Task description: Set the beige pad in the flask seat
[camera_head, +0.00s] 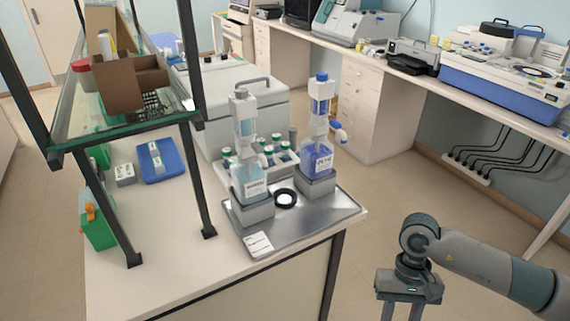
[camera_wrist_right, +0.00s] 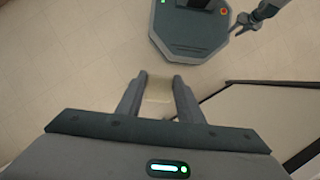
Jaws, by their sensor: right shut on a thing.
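My right gripper (camera_head: 401,311) hangs in the air right of the bench, over the floor, its fingertips cut off by the bottom edge of the head view. In the right wrist view its fingers are shut on a pale beige pad (camera_wrist_right: 158,94), which fills the gap between them. A black ring with a white centre (camera_head: 286,198) lies on the metal tray (camera_head: 330,212) between two bottles; I cannot tell whether this is the flask seat. My left gripper (camera_wrist_right: 243,22) seems to show, small, in the right wrist view.
Two dispenser bottles, one pale (camera_head: 250,180) and one blue (camera_head: 318,157), stand in grey blocks on the tray. A white label card (camera_head: 258,244) lies at the tray's front. A glass shelf (camera_head: 120,115) stands over the bench's left part. The bench front (camera_head: 200,285) is clear.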

